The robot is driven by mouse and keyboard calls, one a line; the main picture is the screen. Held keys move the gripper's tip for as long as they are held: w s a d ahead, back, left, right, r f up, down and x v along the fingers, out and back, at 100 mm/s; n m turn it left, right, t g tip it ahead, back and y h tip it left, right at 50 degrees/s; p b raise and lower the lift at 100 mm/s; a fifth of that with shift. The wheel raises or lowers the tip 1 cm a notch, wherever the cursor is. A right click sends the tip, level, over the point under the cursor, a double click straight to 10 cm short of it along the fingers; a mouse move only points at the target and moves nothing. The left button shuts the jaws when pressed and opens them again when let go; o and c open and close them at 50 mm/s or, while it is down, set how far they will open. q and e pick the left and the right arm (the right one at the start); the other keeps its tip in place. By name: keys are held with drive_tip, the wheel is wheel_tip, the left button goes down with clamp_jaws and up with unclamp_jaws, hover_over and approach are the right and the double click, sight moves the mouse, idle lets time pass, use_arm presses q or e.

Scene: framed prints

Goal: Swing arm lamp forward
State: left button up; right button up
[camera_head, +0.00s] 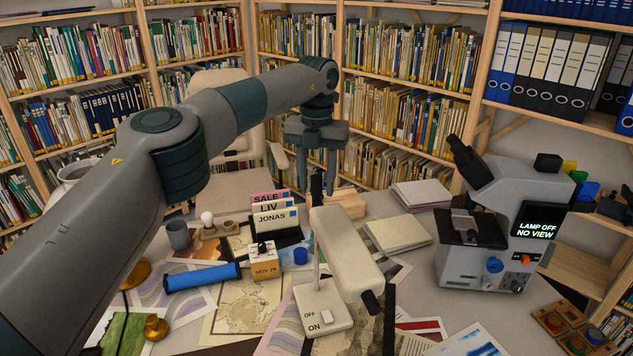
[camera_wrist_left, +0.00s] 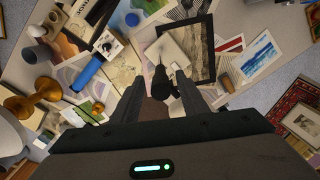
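The desk lamp has a long cream head (camera_head: 345,252) on a thin stem above a white base (camera_head: 323,310) marked OFF and ON. A black grip (camera_head: 317,186) stands at the head's far end and a black knob (camera_head: 372,301) at its near end. My left gripper (camera_head: 316,176) points down over the far grip, fingers apart on either side of it. In the left wrist view a black grip (camera_wrist_left: 160,80) shows between the spread fingers of the gripper (camera_wrist_left: 158,92); I cannot tell whether they touch it. My right gripper is out of view.
A microscope (camera_head: 490,225) stands at the right, its screen reading "LAMP OFF NO VIEW". A card holder (camera_head: 275,215), a date block (camera_head: 263,262) and a blue tube (camera_head: 202,277) are left of the lamp. Prints cover the desk; bookshelves stand behind.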

use_arm(q)
drive_tip(key=shift+r, duration=0.1)
wheel_tip(320, 180, up, 5)
drive_tip(key=shift+r+b, duration=0.1)
drive_tip(key=shift+b, duration=0.4)
wheel_tip(320, 180, up, 3)
drive_tip(key=shift+f, duration=0.1)
wheel_tip(320, 180, up, 4)
drive_tip(key=shift+f+p, duration=0.2)
drive_tip(key=shift+p, duration=0.9)
drive_tip(key=shift+r+p, duration=2.65)
drive_tip(key=shift+r, duration=0.15)
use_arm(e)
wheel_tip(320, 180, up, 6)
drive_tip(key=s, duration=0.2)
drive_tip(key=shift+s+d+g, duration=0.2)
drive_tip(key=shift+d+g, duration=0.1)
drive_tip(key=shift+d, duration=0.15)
use_arm(q)
drive_tip(key=shift+f, duration=0.1)
